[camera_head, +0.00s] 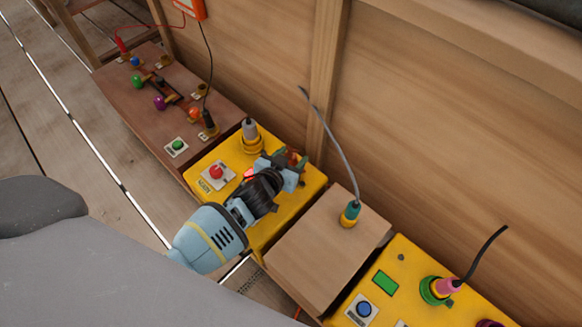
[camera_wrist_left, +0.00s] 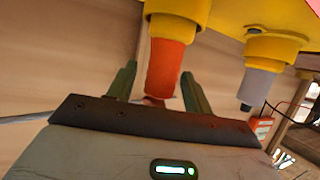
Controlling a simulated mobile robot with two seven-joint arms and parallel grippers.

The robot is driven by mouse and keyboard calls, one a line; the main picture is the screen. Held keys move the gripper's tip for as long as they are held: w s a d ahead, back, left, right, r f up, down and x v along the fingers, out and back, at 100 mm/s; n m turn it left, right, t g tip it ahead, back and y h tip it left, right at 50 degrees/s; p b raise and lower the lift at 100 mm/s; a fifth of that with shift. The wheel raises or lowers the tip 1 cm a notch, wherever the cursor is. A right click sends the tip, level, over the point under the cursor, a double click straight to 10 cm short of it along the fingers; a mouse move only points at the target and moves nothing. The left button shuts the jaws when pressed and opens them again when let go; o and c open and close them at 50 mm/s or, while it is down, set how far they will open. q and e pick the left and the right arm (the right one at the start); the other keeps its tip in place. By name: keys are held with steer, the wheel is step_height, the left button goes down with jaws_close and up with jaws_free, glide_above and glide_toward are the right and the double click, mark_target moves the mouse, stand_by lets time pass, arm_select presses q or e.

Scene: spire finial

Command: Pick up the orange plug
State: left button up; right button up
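The orange plug (camera_wrist_left: 167,68) sits in a yellow socket (camera_wrist_left: 176,12) in the left wrist view, which looks upside down. My left gripper (camera_wrist_left: 160,92) has its dark green fingers apart, one on each side of the plug, with a clear gap on the left side. In the head view my left gripper (camera_head: 289,162) is over the back right of a yellow box (camera_head: 262,222), and its fingers mostly hide the orange plug (camera_head: 293,155). My right gripper is not in view.
A grey plug (camera_head: 250,129) stands in a yellow socket close by on the same box, beside a red button (camera_head: 216,171). A wooden wall (camera_head: 440,120) rises behind. A bare wooden block (camera_head: 320,255) bears a green plug (camera_head: 350,214) with a grey cable.

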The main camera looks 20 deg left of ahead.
arm_select(q)
steer(key=c, duration=0.7)
jaws_close()
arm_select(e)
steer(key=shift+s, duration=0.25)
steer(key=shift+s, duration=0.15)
arm_select(q)
steer(key=shift+r, duration=0.1)
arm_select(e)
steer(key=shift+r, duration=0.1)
